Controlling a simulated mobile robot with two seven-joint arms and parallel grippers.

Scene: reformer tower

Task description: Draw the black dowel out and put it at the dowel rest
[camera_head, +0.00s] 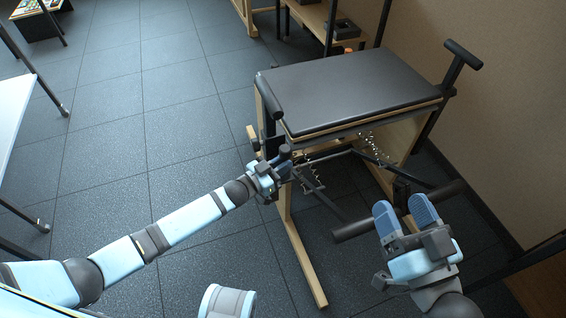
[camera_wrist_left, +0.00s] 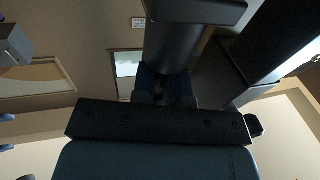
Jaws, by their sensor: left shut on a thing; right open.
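A black-topped chair apparatus (camera_head: 350,90) with pale wood sides stands right of centre. My left gripper (camera_head: 284,160) is shut at its near left post, on a dark thing that looks like the black dowel and is mostly hidden by the fingers. In the left wrist view the blue fingertips (camera_wrist_left: 165,84) are close together below a wide dark cylinder (camera_wrist_left: 172,42); I cannot tell where the held piece ends. I cannot make out the dowel rest.
A black T-shaped handle (camera_head: 462,55) rises at the chair's right corner, and another dark grip (camera_head: 275,108) is above my left gripper. Springs (camera_head: 375,145) hang beneath the seat. A wooden foot (camera_head: 305,265) reaches forward. Open tiled floor (camera_head: 170,110) lies left.

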